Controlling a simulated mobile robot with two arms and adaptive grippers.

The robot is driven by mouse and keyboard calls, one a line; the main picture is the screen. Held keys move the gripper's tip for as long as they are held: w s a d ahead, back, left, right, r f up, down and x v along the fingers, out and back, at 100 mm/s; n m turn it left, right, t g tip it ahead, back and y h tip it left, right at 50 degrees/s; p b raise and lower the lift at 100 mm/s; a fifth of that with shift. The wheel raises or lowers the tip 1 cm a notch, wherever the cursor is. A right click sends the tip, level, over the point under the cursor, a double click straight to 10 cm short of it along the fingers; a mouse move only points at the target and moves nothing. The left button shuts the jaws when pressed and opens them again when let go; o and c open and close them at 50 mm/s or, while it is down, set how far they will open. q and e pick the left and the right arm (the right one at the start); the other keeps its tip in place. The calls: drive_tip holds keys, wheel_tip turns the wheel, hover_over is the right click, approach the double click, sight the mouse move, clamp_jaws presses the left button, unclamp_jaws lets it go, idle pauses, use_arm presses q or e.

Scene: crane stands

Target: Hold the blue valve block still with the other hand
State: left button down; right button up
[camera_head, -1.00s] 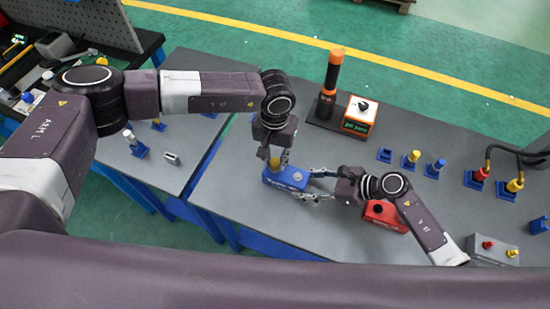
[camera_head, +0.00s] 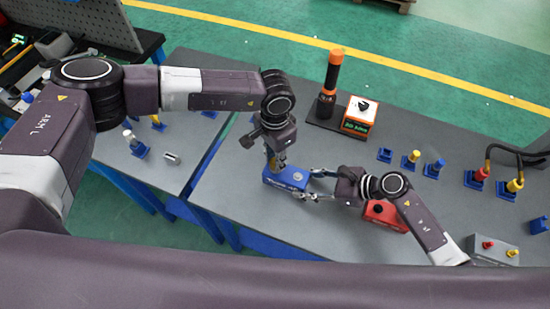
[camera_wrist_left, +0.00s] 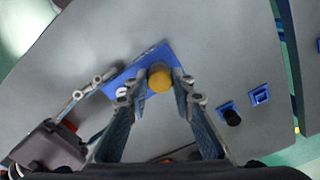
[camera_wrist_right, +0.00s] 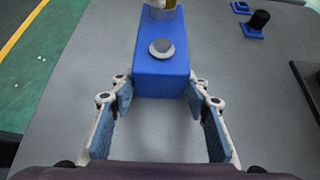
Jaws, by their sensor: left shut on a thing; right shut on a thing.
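The blue valve block (camera_head: 285,179) lies on the grey table, with a round grey button (camera_wrist_right: 162,47) on its top. My right gripper (camera_head: 307,183) comes from the right and is shut on the block; in the right wrist view its fingers (camera_wrist_right: 160,88) press the near end from both sides. A yellow knob (camera_wrist_left: 160,80) stands at the block's other end. My left gripper (camera_head: 273,164) points down from above and is shut on this knob; its fingers (camera_wrist_left: 158,88) flank it in the left wrist view. The knob is mostly hidden in the head view.
A red block (camera_head: 385,215) lies beside my right wrist. Behind stand an orange-black cylinder (camera_head: 329,85) and an orange box with a display (camera_head: 358,116). Several small blue sockets (camera_head: 385,155) with coloured plugs stand to the right.

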use_arm(q)
drive_tip(key=m, duration=0.2)
drive_tip(key=shift+m, duration=0.4)
drive_tip(key=c, duration=1.6)
unclamp_jaws()
drive_tip(key=shift+c, duration=0.7)
